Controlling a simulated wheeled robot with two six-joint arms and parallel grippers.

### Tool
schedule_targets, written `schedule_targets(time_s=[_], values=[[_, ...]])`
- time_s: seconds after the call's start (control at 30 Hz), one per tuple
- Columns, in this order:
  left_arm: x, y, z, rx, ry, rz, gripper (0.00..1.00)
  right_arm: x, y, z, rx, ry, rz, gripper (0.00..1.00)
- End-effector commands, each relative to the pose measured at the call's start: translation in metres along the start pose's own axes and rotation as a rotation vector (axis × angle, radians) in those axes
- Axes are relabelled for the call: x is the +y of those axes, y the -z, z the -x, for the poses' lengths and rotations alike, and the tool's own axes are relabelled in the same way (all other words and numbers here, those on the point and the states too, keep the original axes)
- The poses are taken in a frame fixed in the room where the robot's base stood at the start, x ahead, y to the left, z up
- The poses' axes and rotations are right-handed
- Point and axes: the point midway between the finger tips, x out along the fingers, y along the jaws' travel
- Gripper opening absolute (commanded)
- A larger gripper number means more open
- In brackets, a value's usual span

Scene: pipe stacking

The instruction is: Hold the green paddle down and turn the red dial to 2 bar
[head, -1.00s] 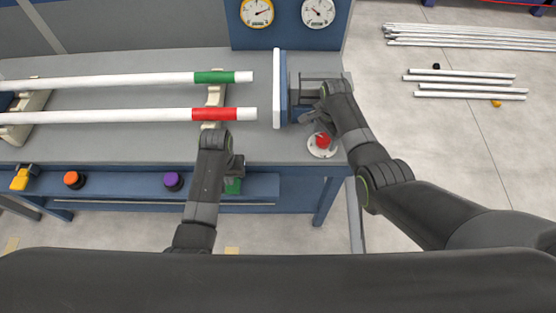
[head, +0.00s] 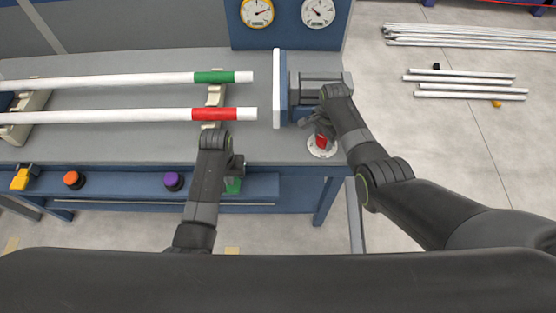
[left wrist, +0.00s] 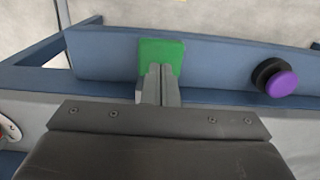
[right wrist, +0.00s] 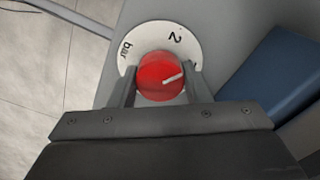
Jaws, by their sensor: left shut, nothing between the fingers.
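The green paddle (head: 233,187) is on the blue front shelf. My left gripper (head: 238,168) is shut and empty, its fingertips over the paddle. In the left wrist view the tips (left wrist: 160,72) overlap the green paddle (left wrist: 172,50); contact or depression cannot be told. The red dial (head: 321,141) is at the bench's right front, on a white scale plate (right wrist: 190,35) reading "2" and "bar". My right gripper (right wrist: 160,75) has its fingers apart on either side of the red dial (right wrist: 158,88); contact is unclear. The dial's white mark points right, away from the 2.
An orange knob (head: 73,179) and a purple knob (head: 173,181) are left of the paddle. Two white pipes, with green (head: 214,77) and red (head: 210,114) bands, lie on supports. A white-faced upright panel (head: 277,90) stands left of my right gripper. Two gauges (head: 257,12) are behind.

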Motion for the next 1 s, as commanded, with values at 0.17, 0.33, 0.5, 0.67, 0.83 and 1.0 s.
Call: schedule_targets(time_s=[0.17, 0.33, 0.5, 0.67, 0.83, 1.0], values=[[0.0, 0.0, 0.0, 0.0, 0.0, 0.0, 0.0, 0.0, 0.0, 0.0, 0.0, 0.0, 0.0, 0.25], [0.0, 0.0, -0.002, -0.001, 0.0, 0.0, 0.0, 0.0, 0.0, 0.0, 0.0, 0.0, 0.0, 0.25], [0.0, 0.0, -0.01, -0.001, 0.001, -0.001, 0.0, 0.0, 0.0, 0.0, 0.0, 0.0, 0.0, 0.25], [0.0, 0.001, -0.018, 0.0, 0.001, 0.0, 0.0, 0.0, 0.0, 0.0, 0.0, 0.0, 0.0, 0.25], [0.0, 0.0, -0.027, 0.0, 0.001, 0.0, 0.0, 0.0, 0.0, 0.0, 0.0, 0.0, 0.0, 0.25], [0.0, 0.0, -0.035, 0.0, 0.001, 0.0, 0.0, 0.0, 0.0, 0.0, 0.001, 0.0, 0.0, 0.25]])
